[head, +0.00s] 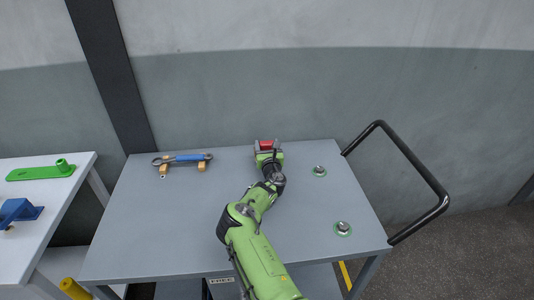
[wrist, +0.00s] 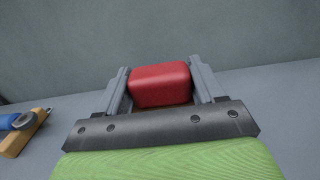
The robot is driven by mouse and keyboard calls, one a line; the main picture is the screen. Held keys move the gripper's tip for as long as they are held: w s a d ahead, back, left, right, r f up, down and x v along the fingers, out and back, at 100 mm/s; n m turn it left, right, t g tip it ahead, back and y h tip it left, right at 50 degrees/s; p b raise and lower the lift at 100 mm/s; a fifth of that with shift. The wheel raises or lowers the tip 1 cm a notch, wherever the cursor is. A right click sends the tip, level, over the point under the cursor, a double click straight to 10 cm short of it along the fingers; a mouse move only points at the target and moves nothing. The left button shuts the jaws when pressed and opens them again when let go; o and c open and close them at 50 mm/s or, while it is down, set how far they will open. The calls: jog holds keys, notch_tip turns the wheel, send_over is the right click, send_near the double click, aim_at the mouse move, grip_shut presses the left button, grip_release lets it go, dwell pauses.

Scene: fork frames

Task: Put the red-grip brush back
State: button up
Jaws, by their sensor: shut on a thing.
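The red grip of the brush (wrist: 160,85) sits between the two grey fingers of my gripper (wrist: 162,84) in the wrist view. My gripper is shut on it. In the head view the red grip (head: 266,145) shows at the end of my green arm, near the back edge of the grey cart top (head: 150,230). The rest of the brush is hidden by the grip and my gripper. I cannot tell whether the brush touches the cart top.
A blue-handled wrench (head: 185,158) lies on yellow-orange rests to the left. A black handle (head: 420,170) rises at the right end. A white table (head: 30,220) with green and blue parts stands left.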

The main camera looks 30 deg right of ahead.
notch_tip(320, 180, down, 2)
jog(key=shift+f, duration=0.1)
jog(key=shift+f+b, duration=0.15)
jog(key=shift+b, duration=0.2)
jog(key=o, duration=1.2)
